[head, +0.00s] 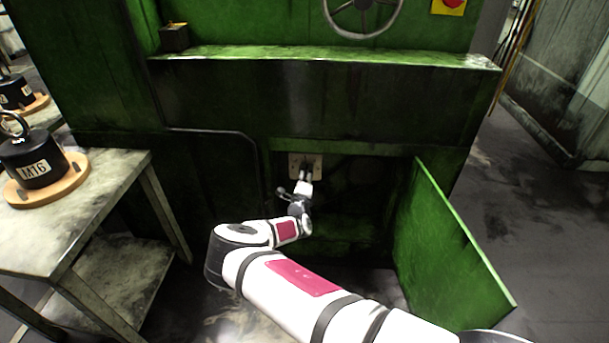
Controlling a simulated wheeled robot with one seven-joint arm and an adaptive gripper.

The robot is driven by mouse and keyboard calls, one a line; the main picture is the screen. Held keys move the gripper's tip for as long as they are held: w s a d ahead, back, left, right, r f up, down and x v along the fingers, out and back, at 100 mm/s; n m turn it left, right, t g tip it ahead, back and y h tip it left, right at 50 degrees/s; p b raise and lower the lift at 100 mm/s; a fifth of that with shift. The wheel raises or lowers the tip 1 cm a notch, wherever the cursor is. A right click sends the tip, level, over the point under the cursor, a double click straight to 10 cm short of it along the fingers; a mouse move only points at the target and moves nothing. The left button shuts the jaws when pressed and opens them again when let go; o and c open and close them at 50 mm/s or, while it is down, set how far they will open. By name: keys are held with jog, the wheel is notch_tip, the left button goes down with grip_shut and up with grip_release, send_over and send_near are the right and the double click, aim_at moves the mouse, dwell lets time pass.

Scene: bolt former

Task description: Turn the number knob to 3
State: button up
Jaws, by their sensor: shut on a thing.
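The number knob sits on a small pale plate (294,161) on the machine, at the upper left of an open recess in the head view. My gripper (306,174) reaches into the recess and is shut on the knob, right at the plate. The gripper covers the knob, so I cannot see its pointer. The numbers on the plate are too small to read.
A green door (450,240) stands open to the right of my arm. A metal table (100,215) on the left carries a black weight (38,163) on a wooden disc. A handwheel (363,20) and green ledge (330,56) are above. Open floor lies at right.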

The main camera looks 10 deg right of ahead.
jog(key=shift+f, duration=0.1)
dwell(0.3)
jog(key=o, duration=1.1)
jog(key=shift+o, duration=0.2)
jog(key=v, duration=1.2)
